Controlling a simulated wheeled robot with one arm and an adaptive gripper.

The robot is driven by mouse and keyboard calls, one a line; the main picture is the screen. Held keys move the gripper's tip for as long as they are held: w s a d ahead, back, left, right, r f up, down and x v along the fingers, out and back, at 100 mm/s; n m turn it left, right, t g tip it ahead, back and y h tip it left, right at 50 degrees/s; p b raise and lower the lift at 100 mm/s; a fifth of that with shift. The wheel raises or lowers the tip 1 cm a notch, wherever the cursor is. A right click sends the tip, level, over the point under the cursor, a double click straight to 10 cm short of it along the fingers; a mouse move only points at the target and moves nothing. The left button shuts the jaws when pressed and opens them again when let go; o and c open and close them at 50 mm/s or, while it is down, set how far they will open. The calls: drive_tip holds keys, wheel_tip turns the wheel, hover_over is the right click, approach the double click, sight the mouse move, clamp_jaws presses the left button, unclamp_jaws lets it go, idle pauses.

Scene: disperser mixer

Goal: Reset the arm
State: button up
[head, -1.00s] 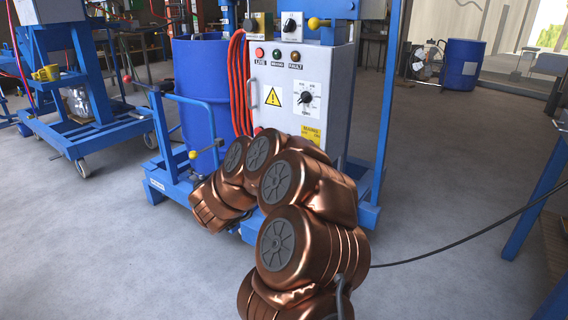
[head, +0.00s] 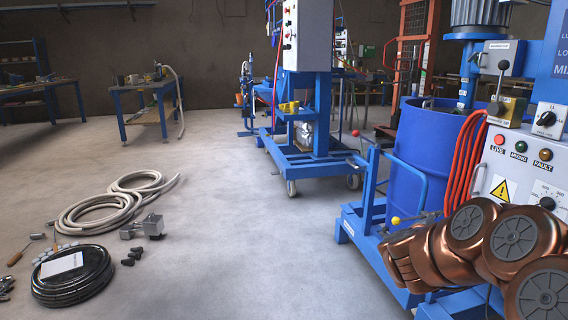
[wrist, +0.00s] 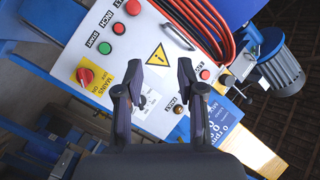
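My copper-coloured arm (head: 480,240) is folded at the lower right of the head view, in front of the mixer's control panel (head: 505,170). My gripper (wrist: 160,78) shows in the wrist view with its two dark fingers wide apart and nothing between them. It is hidden in the head view. Behind the fingers, the wrist view shows a panel face (wrist: 150,105) with a yellow warning triangle, a red mains knob (wrist: 85,76), green and red buttons, and a red hose. I cannot tell the gap between the fingers and the panel.
A blue drum (head: 425,150) on the mixer's wheeled blue base stands left of my arm. A second blue machine (head: 305,150) stands farther back. The middle floor is clear.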

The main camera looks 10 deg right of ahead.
drive_tip(key=w+a+r+n+t+y+p, duration=0.25)
drive_tip(key=a+r+n+y+p, duration=0.35)
drive_tip(key=a, duration=0.6)
drive_tip(key=w+a+r+n+t+y+p, duration=0.2)
drive_tip(key=w+a+r+n+y+p, duration=0.15)
drive_tip(key=a+r+y+p, duration=0.6)
drive_tip(key=s+a+r+n+g+p, duration=0.2)
drive_tip(key=s+a+n, duration=0.35)
drive_tip(key=a, duration=0.65)
drive_tip(key=s+a+r+n+g+y+p, duration=0.1)
drive_tip(key=s+a+r+n+g+p, duration=0.15)
drive_tip(key=s+p, duration=0.4)
drive_tip(key=s+a+r+n+g+p, duration=0.1)
drive_tip(key=s+a+n+g+p, duration=0.2)
drive_tip(key=s, duration=0.6)
drive_tip(key=s+d+r+g+p, duration=0.1)
drive_tip(key=s+r+g+p, duration=0.1)
drive_tip(key=s, duration=0.5)
drive_tip(key=s+d+r+g+h+p, duration=0.1)
drive_tip(key=s+r+g+p, duration=0.1)
drive_tip(key=s, duration=0.5)
drive_tip(key=s+d+r+n+g+h+p, duration=0.1)
drive_tip(key=s+d+r+g+p, duration=0.1)
drive_tip(key=s+p, duration=0.3)
drive_tip(key=shift+s+r+g+p, duration=0.35)
drive_tip(key=shift+s+r+g, duration=0.35)
drive_tip(key=shift+s, duration=0.45)
drive_tip(key=shift+d+h, duration=0.2)
drive_tip(key=shift+h, duration=0.05)
